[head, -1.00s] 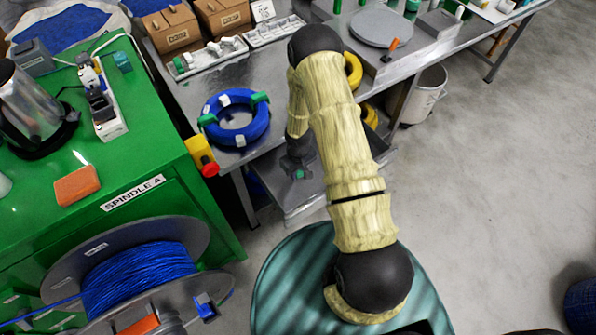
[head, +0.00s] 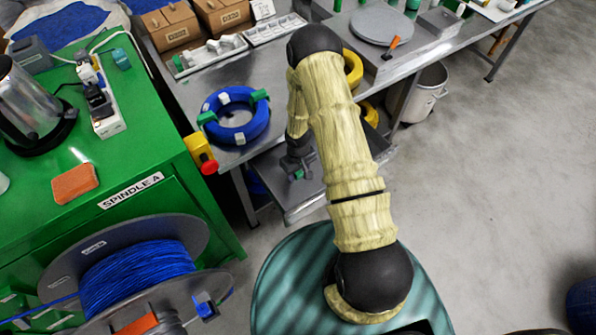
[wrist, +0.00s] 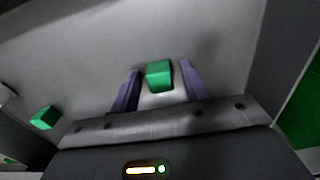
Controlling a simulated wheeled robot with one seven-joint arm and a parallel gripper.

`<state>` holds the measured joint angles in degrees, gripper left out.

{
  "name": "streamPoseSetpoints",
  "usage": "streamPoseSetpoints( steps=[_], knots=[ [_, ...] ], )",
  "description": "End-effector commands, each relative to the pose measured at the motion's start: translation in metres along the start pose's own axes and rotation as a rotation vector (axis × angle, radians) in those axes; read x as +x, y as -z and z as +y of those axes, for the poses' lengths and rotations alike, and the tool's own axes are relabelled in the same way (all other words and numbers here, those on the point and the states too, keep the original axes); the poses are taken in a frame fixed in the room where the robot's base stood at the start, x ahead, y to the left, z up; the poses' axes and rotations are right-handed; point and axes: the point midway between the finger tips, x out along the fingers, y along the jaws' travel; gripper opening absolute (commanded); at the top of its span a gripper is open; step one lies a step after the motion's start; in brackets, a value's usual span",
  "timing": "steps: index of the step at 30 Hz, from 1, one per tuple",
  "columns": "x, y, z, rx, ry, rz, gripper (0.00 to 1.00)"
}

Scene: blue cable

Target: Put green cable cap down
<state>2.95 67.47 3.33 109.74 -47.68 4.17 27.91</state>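A green cable cap (wrist: 159,75) shows between the two purple fingers of my gripper (wrist: 160,85) in the wrist view. Narrow gaps show on both sides of it, so the fingers look open around it. A grey surface lies behind; I cannot tell exactly how the cap touches it. A second green cap (wrist: 44,117) lies at the left of the wrist view. In the head view my gripper (head: 297,168) is low beside the table, over the grey lower shelf (head: 303,207), with a small green spot by it. My arm hides part of this area.
A blue cable coil (head: 213,132) with green and white clips lies on the table above the shelf. A green cabinet (head: 150,160) with a yellow-and-red button box (head: 200,153) stands left. A cable spool (head: 205,232) is at lower left. Open floor (head: 480,190) lies right.

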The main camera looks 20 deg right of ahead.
Motion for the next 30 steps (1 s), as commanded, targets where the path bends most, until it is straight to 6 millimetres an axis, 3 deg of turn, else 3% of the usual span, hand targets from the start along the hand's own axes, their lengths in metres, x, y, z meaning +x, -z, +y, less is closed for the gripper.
streamPoseSetpoints(
  steps=[8, 14, 30],
  knots=[
    [-0.002, 0.0, 0.0, 0.0, 0.0, 0.0, 0.46],
    [-0.018, 0.0, 0.001, 0.002, 0.0, 0.002, 0.46],
    [-0.116, 0.0, 0.001, 0.002, -0.001, 0.002, 0.46]
  ],
)
